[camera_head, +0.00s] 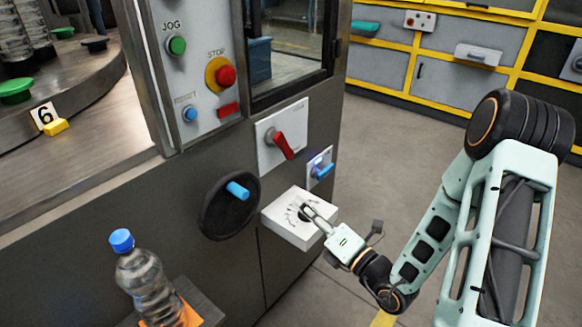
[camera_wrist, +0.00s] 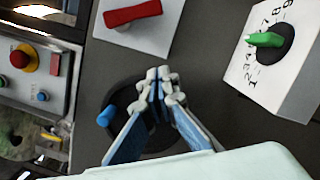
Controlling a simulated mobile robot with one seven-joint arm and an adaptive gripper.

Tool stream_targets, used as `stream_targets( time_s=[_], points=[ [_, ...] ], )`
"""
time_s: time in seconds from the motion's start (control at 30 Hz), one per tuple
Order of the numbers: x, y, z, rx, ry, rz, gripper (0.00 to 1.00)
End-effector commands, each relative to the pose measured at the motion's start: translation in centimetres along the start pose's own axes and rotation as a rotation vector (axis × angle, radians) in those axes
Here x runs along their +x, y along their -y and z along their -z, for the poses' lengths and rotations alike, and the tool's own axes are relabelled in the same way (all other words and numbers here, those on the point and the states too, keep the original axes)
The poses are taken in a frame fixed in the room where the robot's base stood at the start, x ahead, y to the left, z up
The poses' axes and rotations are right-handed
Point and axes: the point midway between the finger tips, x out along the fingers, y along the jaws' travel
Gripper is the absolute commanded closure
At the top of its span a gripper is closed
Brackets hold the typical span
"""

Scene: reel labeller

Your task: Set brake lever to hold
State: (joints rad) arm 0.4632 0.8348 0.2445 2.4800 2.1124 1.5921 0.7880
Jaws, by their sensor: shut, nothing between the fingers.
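A red lever (camera_head: 283,146) sits on a white plate (camera_head: 263,135) on the machine's front and slants down to the right. In the wrist view the red lever (camera_wrist: 132,14) is at the top. A small blue lever (camera_head: 323,171) is on a lit panel below right of it. No readable label shows which of these is the brake lever. My gripper (camera_head: 307,208) is shut and empty, in front of the white dial box in the head view. In the wrist view its fingertips (camera_wrist: 162,76) are together over the black handwheel, with no visible grip on anything.
The black handwheel (camera_head: 229,205) with a blue knob is left of my gripper. The white dial box (camera_head: 287,232) juts out; its green pointer (camera_wrist: 265,40) shows in the wrist view. A bottle (camera_head: 146,277) stands lower left. Floor to the right is open.

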Motion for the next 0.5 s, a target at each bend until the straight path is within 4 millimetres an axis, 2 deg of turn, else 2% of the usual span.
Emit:
stream_targets(
  time_s=[0.5],
  points=[
    [0.37,-0.29,-0.53,0.023,0.047,-0.009,1.00]
  ],
)
